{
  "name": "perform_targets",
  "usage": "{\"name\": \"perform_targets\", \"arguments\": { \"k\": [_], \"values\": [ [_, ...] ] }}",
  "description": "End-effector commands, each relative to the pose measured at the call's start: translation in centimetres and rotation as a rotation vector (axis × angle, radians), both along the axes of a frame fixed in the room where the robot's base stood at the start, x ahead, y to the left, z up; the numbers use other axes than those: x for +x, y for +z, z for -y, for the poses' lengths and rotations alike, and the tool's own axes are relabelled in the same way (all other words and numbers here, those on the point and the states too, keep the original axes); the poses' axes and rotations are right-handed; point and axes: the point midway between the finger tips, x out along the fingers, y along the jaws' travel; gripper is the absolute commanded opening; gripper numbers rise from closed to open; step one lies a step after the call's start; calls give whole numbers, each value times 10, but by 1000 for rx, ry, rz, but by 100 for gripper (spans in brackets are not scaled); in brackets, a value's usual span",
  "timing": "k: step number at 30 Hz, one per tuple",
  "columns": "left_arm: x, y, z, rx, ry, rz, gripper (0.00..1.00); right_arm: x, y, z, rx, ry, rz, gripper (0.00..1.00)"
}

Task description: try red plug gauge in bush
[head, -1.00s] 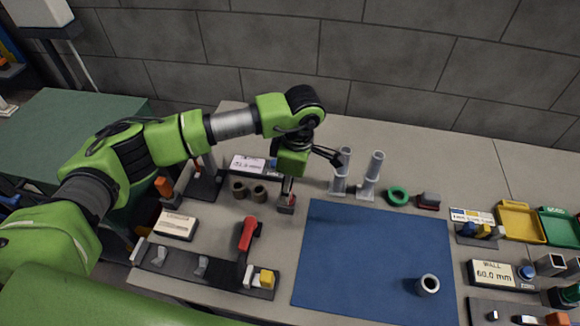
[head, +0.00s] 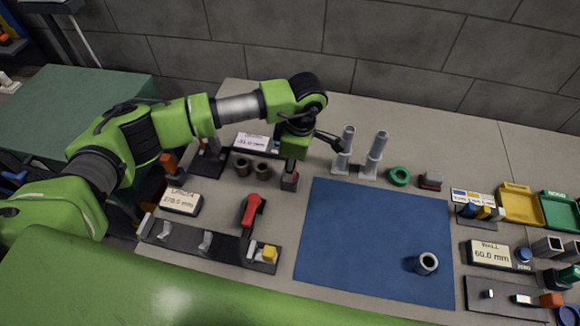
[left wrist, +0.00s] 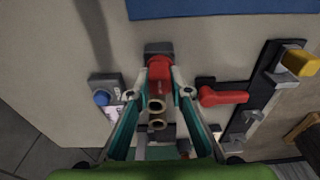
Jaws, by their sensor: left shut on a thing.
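The red plug gauge (left wrist: 160,69) is between the fingertips of my left gripper (left wrist: 163,86), which is shut on it. In the head view, the gripper (head: 291,165) points down over a small dark grey block (head: 290,183), with a bit of red between them. The gauge appears to be at this block; whether it still sits in it I cannot tell. A grey hollow bush (head: 427,263) stands upright on the blue mat (head: 370,225), to the right and apart from the gripper. My right gripper is not in view.
Two dark rings (head: 252,168) stand just left of the gripper. A red-handled clamp (head: 252,209) lies in front. Two grey posts (head: 346,150) (head: 376,153) and a green ring (head: 400,176) are to the right. Most of the blue mat is clear.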

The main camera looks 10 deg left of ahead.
Motion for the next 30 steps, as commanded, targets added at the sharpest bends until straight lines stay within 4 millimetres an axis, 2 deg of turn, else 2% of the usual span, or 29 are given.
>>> {"name": "perform_targets", "arguments": {
  "k": [30],
  "values": [
    [1, 42, 0, 0, 1, 1, 0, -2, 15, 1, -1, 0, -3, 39]
  ]
}}
